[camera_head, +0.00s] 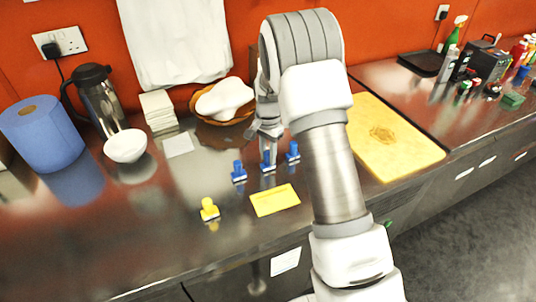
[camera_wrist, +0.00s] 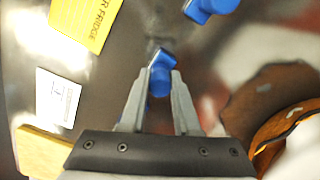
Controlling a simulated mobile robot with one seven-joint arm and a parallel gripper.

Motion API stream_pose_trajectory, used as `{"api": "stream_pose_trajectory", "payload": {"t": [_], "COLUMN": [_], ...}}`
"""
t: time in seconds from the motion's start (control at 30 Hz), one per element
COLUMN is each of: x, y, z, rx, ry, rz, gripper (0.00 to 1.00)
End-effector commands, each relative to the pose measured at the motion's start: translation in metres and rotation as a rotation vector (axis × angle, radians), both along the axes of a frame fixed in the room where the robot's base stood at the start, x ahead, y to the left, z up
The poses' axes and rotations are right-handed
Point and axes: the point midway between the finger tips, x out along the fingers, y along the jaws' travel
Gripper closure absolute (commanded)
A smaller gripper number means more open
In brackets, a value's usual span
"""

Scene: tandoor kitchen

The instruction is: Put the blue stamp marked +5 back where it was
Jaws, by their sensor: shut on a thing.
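My gripper (camera_head: 268,150) points down over the counter, shut on a blue stamp (camera_head: 268,167), the middle of three blue stamps in a row. In the wrist view my fingertips (camera_wrist: 160,78) close on its blue handle (camera_wrist: 160,80). Its base is at or just above the counter; I cannot tell which. Another blue stamp (camera_head: 239,172) stands to its left, and also shows at the top of the wrist view (camera_wrist: 210,7). A third blue stamp (camera_head: 292,152) stands to its right. No +5 marking is readable.
A yellow stamp (camera_head: 209,210) and a yellow card (camera_head: 275,200) lie nearer the front edge. A basket with white cloth (camera_head: 223,100) stands behind my gripper. A yellow cutting board (camera_head: 400,140) lies right of my arm. The counter's front left is clear.

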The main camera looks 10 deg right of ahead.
Motion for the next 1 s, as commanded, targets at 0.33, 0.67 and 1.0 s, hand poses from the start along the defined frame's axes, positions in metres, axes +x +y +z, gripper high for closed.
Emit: {"api": "stream_pose_trajectory", "payload": {"t": [0.33, 0.67, 1.0], "x": [0.000, 0.001, 0.001], "y": [0.000, 0.000, 0.000], "z": [-0.002, 0.015, 0.087], "rx": [0.000, 0.000, 0.000], "ry": [0.000, -0.004, -0.004], "rz": [0.000, 0.000, 0.000], "gripper": [0.40, 0.40, 0.40]}}
